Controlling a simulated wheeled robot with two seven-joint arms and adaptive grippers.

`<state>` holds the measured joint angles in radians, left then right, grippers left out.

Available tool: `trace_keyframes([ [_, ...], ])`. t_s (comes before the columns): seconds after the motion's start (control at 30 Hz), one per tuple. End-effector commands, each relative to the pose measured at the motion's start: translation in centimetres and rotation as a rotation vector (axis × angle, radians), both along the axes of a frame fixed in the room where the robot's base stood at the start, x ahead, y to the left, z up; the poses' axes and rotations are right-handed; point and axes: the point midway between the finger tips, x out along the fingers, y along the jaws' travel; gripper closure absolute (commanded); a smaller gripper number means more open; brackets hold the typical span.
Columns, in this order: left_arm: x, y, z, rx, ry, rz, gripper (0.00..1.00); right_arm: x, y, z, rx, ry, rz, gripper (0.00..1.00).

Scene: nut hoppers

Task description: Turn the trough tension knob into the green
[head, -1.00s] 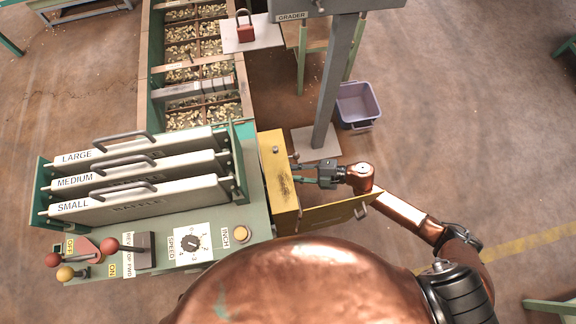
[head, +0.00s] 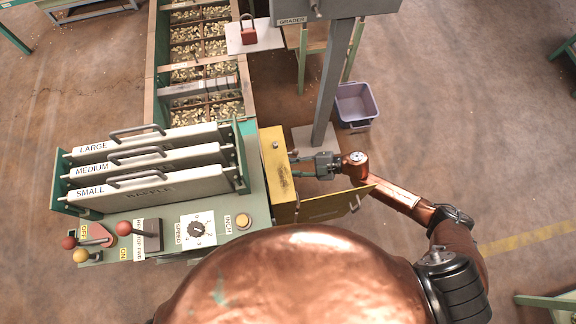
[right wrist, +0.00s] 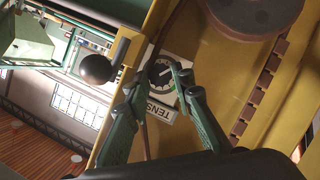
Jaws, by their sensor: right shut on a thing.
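The trough tension knob (right wrist: 159,75) is a dark dial knob on a white plate lettered "TENS…" (right wrist: 158,105), on the inner face of a yellow housing (right wrist: 245,60). My right gripper (right wrist: 156,76) has its green fingers closed around this knob. In the head view, my right gripper (head: 297,165) reaches into the open side of the yellow housing (head: 277,175), and the knob is hidden there. My left gripper is not in view.
A yellow door (head: 335,204) stands open just in front of my right forearm. A black ball-ended lever (right wrist: 98,68) is close beside the fingers. A control panel with a speed dial (head: 196,229) lies to the left. A purple bin (head: 356,105) stands on the floor beyond.

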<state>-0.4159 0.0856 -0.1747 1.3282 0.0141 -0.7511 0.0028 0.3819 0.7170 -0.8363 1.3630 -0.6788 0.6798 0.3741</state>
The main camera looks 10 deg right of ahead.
Motion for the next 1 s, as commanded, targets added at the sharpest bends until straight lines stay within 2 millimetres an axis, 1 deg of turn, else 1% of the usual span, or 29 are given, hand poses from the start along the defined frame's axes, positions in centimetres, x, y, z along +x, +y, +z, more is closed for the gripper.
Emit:
trace_keyframes([
  [0.33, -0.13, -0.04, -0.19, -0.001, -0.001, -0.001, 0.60, -0.05, 0.03, -0.02, 0.001, 0.009, 0.000, 1.00],
  [0.37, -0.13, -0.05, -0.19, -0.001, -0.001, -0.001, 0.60, -0.05, 0.03, -0.02, 0.001, 0.009, 0.000, 0.77],
  [0.6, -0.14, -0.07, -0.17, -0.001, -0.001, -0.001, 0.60, -0.03, 0.01, -0.01, 0.001, 0.007, 0.000, 0.60],
  [0.87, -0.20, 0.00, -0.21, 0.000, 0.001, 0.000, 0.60, 0.00, 0.00, -0.03, 0.001, 0.004, 0.000, 0.60],
  [1.0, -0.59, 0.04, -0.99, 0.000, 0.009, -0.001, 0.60, -0.13, 0.04, -0.38, 0.004, -0.028, 0.000, 0.60],
])
